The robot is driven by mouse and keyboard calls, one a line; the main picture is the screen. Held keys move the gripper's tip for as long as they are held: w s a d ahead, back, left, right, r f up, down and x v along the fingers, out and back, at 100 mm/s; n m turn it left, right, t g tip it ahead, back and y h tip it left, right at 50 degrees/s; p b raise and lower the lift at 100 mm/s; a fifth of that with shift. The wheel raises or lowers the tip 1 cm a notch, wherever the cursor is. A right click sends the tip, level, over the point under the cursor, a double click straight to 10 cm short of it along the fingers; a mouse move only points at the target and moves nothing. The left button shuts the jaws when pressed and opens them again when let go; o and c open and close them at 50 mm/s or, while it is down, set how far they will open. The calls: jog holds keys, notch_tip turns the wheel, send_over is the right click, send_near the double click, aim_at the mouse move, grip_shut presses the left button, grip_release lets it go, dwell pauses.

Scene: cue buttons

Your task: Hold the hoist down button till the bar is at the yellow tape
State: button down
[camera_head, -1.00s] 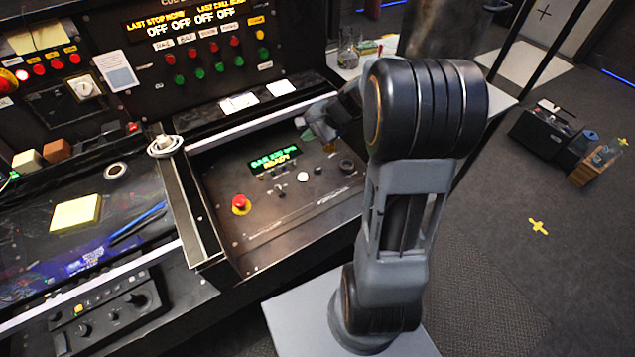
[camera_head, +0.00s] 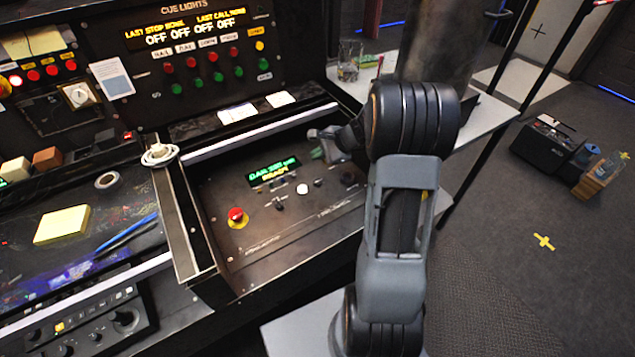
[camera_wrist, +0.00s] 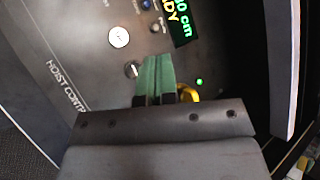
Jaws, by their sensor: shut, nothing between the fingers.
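The hoist panel (camera_head: 300,215) is a dark sloped console with a green-lettered display (camera_head: 273,170) that ends in READY. A white round button (camera_head: 302,188) sits below the display and also shows in the wrist view (camera_wrist: 118,37). A red stop button (camera_head: 236,215) on a yellow collar is at the panel's left. My gripper (camera_head: 320,150) is over the panel's far right. In the wrist view its green fingers (camera_wrist: 156,78) are shut and empty, with a small switch (camera_wrist: 132,70) beside the tips. I cannot tell which control is hoist down. I cannot make out the bar.
A yellow tape cross (camera_head: 544,242) lies on the open floor at right. The cue lights panel (camera_head: 200,60) stands behind the console. A raised rail (camera_head: 187,215) borders the hoist panel on the left. A glass (camera_head: 348,60) stands on the side shelf.

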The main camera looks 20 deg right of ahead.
aim_at(318, 182)
jog(key=shift+f+b, duration=3.15)
jog(key=shift+f, duration=1.1)
jog(key=shift+f+b, duration=0.4)
jog(key=shift+b, duration=0.05)
